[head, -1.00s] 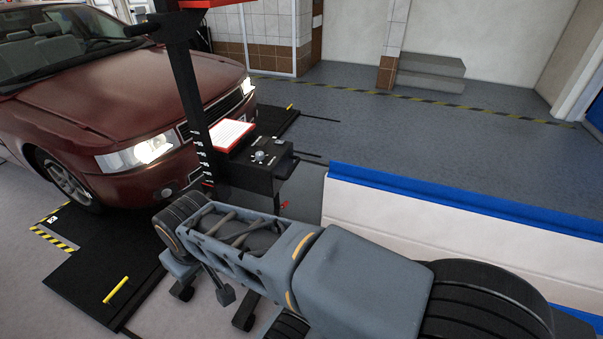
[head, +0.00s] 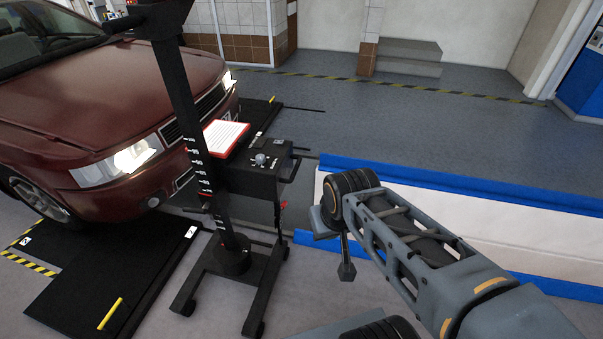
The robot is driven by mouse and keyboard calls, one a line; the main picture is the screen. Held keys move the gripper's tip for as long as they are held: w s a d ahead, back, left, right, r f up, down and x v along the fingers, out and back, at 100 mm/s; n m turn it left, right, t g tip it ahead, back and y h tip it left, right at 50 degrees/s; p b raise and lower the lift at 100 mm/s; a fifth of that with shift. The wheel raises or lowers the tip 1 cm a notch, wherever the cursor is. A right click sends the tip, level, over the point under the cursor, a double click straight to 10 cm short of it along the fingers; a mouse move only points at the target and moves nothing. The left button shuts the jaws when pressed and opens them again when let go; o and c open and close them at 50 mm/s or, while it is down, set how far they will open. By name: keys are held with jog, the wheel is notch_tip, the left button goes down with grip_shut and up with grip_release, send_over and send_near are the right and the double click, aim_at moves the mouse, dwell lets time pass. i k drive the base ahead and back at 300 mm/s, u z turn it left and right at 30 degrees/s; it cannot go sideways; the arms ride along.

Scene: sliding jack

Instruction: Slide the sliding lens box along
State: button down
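The lens box (head: 240,180) is a black box on an upright black post (head: 190,130) with white scale marks. A knob shows on its top, a red-edged white panel on its left part and a dark handle at its right end. My gripper (head: 346,270) is only partly visible, at the end of my grey arm, right of and nearer than the box. It appears apart from the box. Its fingers are not clear, so I cannot tell whether it is open.
The post stands on a black wheeled base (head: 232,262). A dark red car (head: 95,95) with lit headlights is to the left, by black floor plates (head: 105,275). A low white wall with a blue top (head: 450,180) runs along the right. Grey floor lies open behind.

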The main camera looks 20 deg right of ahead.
aim_at(239, 173)
jog(key=k, duration=0.55)
jog(key=z, duration=0.65)
jog(key=i, duration=1.1)
jog(key=u, duration=0.75)
jog(key=i, duration=0.4)
jog(key=u, duration=0.45)
